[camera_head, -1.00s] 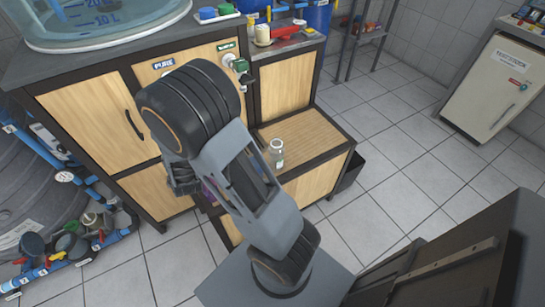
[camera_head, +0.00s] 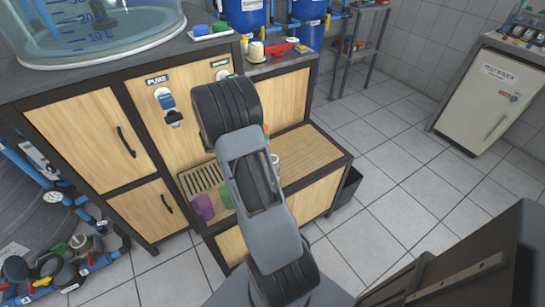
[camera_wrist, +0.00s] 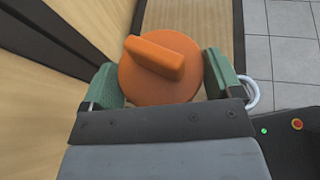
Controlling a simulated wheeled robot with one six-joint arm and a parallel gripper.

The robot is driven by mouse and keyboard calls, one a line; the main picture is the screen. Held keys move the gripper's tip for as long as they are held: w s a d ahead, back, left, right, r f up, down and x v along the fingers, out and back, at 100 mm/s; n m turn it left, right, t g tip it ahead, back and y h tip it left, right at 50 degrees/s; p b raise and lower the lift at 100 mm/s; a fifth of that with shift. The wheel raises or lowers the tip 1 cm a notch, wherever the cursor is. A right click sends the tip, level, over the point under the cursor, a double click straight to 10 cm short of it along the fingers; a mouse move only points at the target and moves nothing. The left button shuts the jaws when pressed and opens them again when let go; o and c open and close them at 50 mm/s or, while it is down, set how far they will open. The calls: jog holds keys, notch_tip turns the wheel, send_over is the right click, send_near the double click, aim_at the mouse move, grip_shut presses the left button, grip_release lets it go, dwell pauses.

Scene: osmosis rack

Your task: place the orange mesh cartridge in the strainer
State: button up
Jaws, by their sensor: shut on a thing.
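In the wrist view, an orange round piece with a raised bar handle (camera_wrist: 158,66), which looks like the top of the orange mesh cartridge, sits between the green fingers of my gripper (camera_wrist: 160,82). My gripper is shut on it from both sides. Its lower part is hidden, so I cannot see any mesh. In the head view my arm hides the gripper, and only a sliver of orange (camera_head: 266,128) shows beside it. I cannot pick out the strainer for certain in either view.
The wooden cabinet (camera_head: 90,145) has a low step (camera_head: 305,150) with a slatted grate (camera_head: 200,180). A purple cup (camera_head: 203,207) and a green one (camera_head: 226,195) stand there, and a white item (camera_head: 275,162) is partly hidden by my arm.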

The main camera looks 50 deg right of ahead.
jog(key=d+f+b, duration=0.1)
jog(key=d+f, duration=0.3)
jog(key=s+d+f, duration=0.1)
jog(key=d+f, duration=0.3)
jog(key=d+f+b, duration=0.1)
jog(key=d+f, duration=0.3)
jog(key=d, duration=0.1)
jog(key=shift+s+b, duration=0.3)
jog(key=shift+s, duration=0.1)
jog(key=shift+f, duration=0.3)
jog(key=shift+f, duration=0.15)
jog(key=shift+f+b, duration=0.15)
jog(key=shift+b, duration=0.15)
jog(key=o, duration=0.8)
jog(key=shift+c, duration=0.2)
jog(key=shift+r, duration=0.2)
